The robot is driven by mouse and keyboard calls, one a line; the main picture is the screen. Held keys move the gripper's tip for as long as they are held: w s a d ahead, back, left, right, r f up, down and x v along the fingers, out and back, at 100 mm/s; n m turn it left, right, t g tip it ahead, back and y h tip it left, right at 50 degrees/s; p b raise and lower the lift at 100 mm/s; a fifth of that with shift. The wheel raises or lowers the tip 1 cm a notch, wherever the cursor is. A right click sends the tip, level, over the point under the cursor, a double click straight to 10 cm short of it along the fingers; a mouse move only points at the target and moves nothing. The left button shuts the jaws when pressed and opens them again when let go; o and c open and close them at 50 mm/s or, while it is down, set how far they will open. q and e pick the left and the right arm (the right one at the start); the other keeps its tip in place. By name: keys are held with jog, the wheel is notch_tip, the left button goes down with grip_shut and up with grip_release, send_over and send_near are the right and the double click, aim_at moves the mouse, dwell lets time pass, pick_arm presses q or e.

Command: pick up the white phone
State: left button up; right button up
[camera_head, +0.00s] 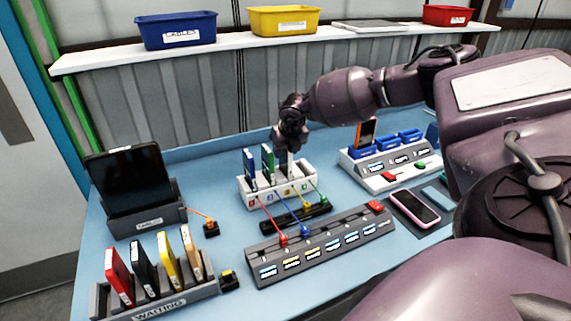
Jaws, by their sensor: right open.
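A white phone (290,166) appears to stand upright in the white rack (262,198), at the right end of a row with a blue phone (250,168) and a green phone (267,163). My right gripper (287,150) points down from above, right at the top of the white phone. It is open; its dark fingers hide the phone's upper part, and I cannot tell whether they touch it. My left gripper is not in view.
A grey rack (165,305) with several phones stands front left, below a tablet (130,180) in a dock. A grey cable panel (320,250) lies in front of the white rack. A white station (385,170) and pink-edged phone (415,208) lie right. A shelf (225,46) with bins runs behind.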

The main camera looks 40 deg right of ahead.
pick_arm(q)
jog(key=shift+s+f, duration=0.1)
pick_arm(e)
grip_shut()
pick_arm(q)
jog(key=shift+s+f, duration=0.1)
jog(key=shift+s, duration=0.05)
pick_arm(e)
jog(key=shift+w+r, duration=0.1)
jog(key=shift+r, duration=0.3)
pick_arm(q)
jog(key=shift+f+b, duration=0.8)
jog(key=shift+b, duration=0.1)
pick_arm(e)
notch_tip(320, 180, up, 19)
